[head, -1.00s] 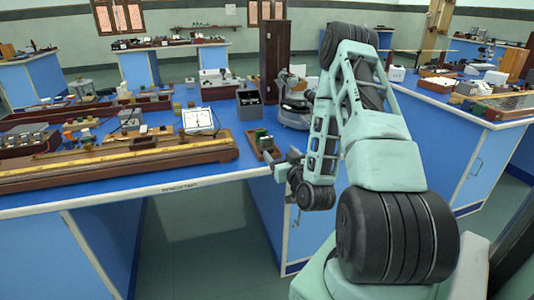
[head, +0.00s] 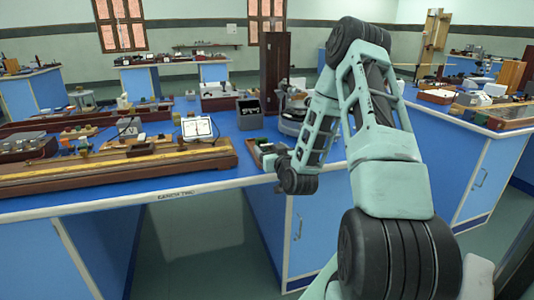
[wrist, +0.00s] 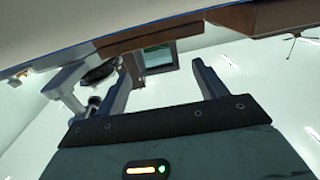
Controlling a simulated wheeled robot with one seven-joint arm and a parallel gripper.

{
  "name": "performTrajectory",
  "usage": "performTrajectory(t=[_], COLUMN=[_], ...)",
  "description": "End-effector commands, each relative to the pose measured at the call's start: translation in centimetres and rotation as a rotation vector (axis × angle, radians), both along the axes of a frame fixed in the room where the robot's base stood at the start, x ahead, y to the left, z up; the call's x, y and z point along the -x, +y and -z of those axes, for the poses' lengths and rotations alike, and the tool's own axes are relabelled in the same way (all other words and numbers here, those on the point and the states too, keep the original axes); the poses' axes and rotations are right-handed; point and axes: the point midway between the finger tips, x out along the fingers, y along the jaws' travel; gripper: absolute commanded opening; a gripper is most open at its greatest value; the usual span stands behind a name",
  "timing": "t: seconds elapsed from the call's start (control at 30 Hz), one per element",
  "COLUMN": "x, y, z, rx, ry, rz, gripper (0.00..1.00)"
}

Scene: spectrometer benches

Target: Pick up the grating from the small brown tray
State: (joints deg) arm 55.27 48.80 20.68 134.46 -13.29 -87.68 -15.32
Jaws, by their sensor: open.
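In the head view the small brown tray (head: 251,153) sits near the front right edge of the blue bench. Small dark and greenish items show in it, but they are partly behind my gripper and too small for me to tell which is the grating. My gripper (head: 272,156) is at the tray's right side, at about bench height. In the wrist view my gripper (wrist: 163,60) is open, with two grey fingers apart. A dark-framed greenish pane (wrist: 158,58) shows between and beyond the fingertips; I cannot tell what it is or whether it is near.
A long wooden rail (head: 120,167) lies along the bench front. A white meter (head: 198,129), a dark grey box (head: 250,113) and a tall brown case (head: 274,72) stand around the tray. A grey round-based instrument (head: 293,115) is close behind my forearm. Another bench is at right.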

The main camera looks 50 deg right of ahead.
Motion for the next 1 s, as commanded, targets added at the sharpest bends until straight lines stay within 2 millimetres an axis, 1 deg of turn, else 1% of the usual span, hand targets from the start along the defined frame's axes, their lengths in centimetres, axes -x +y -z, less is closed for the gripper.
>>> performTrajectory(t=[0.03, 0.1, 0.2, 0.3, 0.47, 0.5, 0.57, 0.6, 0.67, 0.7, 1.0], x=[-0.8, -1.7, -2.5, -2.9, -2.9, -2.9, -2.9, -2.9, -2.9, -2.9, -2.9], y=[-0.4, -0.9, -1.3, -1.5, -1.5, -1.5, -1.5, -1.5, -1.5, -1.5, -1.5], z=[-0.1, 0.0, 0.0, 0.0, 0.1, 0.1, 0.1, 0.1, 0.1, 0.1, -0.1], rx=[0.000, 0.000, 0.000, 0.000, 0.000, 0.000, 0.000, 0.000, 0.000, 0.000, 0.000], ry=[-0.004, -0.002, -0.001, -0.001, -0.001, -0.001, -0.001, 0.000, 0.000, 0.000, -0.001], rz=[0.001, 0.001, 0.000, 0.000, 0.000, 0.000, 0.000, 0.000, 0.000, 0.000, 0.000], gripper=[0.71, 0.71, 0.71, 0.71, 0.71, 0.68, 0.51, 0.40, 0.24, 0.21, 0.21])
